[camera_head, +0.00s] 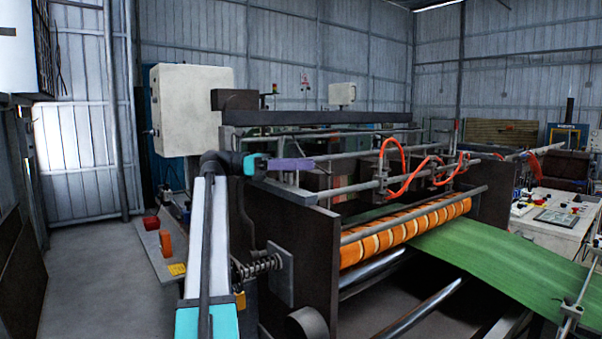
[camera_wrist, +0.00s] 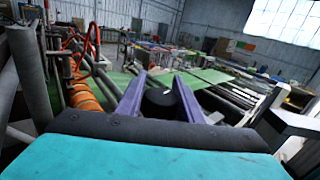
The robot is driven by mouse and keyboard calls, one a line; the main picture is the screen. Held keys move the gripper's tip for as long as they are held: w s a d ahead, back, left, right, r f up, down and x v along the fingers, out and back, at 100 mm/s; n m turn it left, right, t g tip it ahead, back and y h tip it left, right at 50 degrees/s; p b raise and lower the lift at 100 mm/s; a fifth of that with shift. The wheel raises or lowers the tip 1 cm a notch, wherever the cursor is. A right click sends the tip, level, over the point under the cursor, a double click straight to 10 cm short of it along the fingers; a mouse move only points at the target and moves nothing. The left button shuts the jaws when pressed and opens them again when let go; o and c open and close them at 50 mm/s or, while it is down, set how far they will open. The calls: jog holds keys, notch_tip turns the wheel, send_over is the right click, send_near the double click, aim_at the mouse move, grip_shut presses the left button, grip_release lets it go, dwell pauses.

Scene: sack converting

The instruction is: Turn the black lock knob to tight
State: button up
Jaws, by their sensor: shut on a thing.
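The black lock knob (camera_wrist: 161,98) shows in the wrist view as a dark round cap between the two purple fingers. My gripper (camera_wrist: 160,80) is shut on it, with one finger on each side. A small pale mark shows on the knob's top, but I cannot read how far it is turned. In the head view my gripper (camera_head: 312,164) reaches to the right over the machine's near side frame. The knob cannot be made out there.
The machine has orange-banded rollers (camera_head: 405,228) and a green sheet (camera_head: 490,255) running off to the right. Red hoses (camera_head: 398,168) and metal bars lie close beyond my gripper. A pale cabinet (camera_head: 190,108) stands behind. Grey floor at left is open.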

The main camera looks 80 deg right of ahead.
jog(key=shift+s+a+m+y, duration=0.1)
jog(key=shift+m+y, duration=0.2)
jog(key=shift+y, duration=0.2)
jog(key=o, duration=1.1)
jog(key=shift+s, duration=0.15)
jog(key=shift+c, duration=0.2)
jog(key=shift+w, duration=0.2)
jog(key=w+b, duration=0.3)
jog(key=w, duration=1)
jog(key=shift+w, duration=0.35)
